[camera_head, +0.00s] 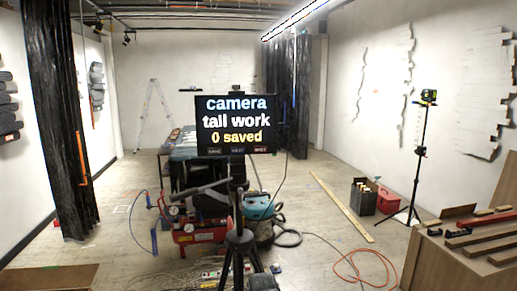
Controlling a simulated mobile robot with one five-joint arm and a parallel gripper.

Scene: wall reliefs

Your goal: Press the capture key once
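A dark screen (236,108) stands upright near the middle of the view, on a black tripod (238,245). It reads "camera", "tall work" and "0 saved" in large letters. Along its bottom edge sit small labelled patches: a left one (217,151), a middle bluish one (238,151) and a right reddish one (262,150). Their words are too small to read surely, so I cannot tell which is the capture key. My gripper is not in view.
A red compressor (198,232) and a teal vacuum (259,208) stand behind the tripod, with hoses and cables on the floor. A workbench (450,262) with wooden pieces is at right. A level on a tripod (419,155) stands by the right wall.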

